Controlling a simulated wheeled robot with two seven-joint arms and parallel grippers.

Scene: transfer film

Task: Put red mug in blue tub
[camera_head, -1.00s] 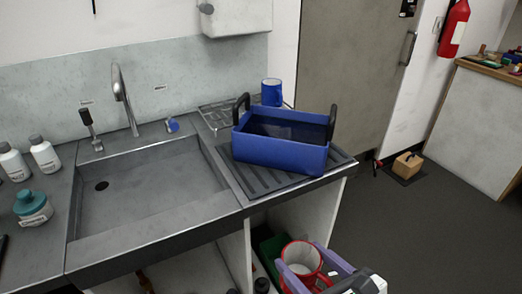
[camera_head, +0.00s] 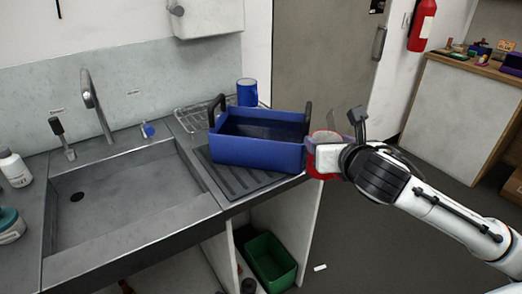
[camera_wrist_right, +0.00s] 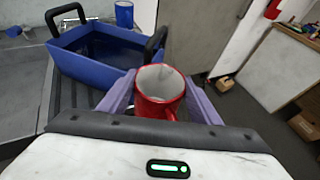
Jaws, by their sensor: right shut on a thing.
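The blue tub (camera_head: 258,153) with two black handles stands on the ribbed drainboard right of the sink. My left gripper is not in view.
A blue mug (camera_head: 247,92) stands behind the tub by a wire rack (camera_head: 192,118). The sink (camera_head: 125,195) and its tap (camera_head: 97,108) are to the left. A green bin (camera_head: 270,262) sits below the counter. A wall dispenser (camera_head: 208,18) hangs above.

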